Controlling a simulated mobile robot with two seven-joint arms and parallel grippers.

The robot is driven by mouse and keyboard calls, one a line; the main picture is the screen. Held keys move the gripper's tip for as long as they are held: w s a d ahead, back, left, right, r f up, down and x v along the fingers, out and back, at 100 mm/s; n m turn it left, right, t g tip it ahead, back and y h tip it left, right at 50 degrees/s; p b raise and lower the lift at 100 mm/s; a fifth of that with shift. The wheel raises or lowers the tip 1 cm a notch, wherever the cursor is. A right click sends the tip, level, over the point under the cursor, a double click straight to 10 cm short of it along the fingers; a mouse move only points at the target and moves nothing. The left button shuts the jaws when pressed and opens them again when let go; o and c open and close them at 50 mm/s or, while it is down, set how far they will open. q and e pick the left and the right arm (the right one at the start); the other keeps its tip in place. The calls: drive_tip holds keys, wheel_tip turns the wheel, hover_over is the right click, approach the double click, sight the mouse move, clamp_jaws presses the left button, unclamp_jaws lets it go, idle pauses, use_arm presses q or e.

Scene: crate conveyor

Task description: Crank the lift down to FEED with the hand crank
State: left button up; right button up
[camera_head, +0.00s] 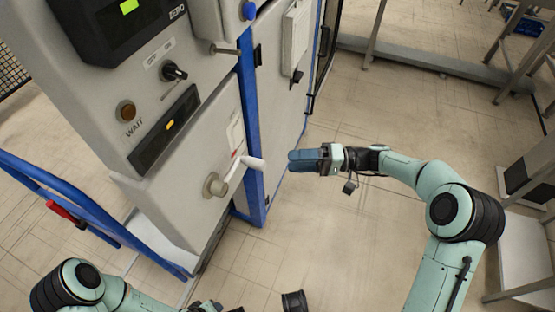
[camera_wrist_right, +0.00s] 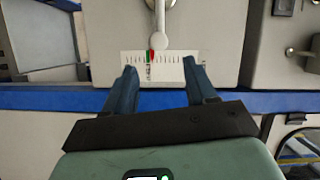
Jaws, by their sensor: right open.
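The hand crank (camera_head: 216,185) sits on the lower front of the grey lift cabinet (camera_head: 185,165), its pale handle (camera_head: 252,163) sticking out to the right. My right gripper (camera_head: 293,160) is to the right of the handle, pointing at it with a gap between. In the right wrist view the gripper (camera_wrist_right: 160,68) is open and empty. The crank's round end (camera_wrist_right: 159,42) shows beyond the fingers, roughly centred between them. A scale plate (camera_wrist_right: 172,65) with green and red marks lies below it there. My left arm enters at the bottom left; its gripper is not visible.
The cabinet carries a dark display (camera_head: 120,25), a black selector knob (camera_head: 174,71) and an amber lamp (camera_head: 126,111) marked WAIT. A blue post (camera_head: 249,120) runs beside the crank. A blue rail (camera_head: 85,220) is at left. Floor right of the cabinet is open.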

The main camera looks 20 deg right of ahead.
drive_tip(key=shift+v, duration=1.2)
drive_tip(key=shift+w+a, duration=0.1)
idle(0.8)
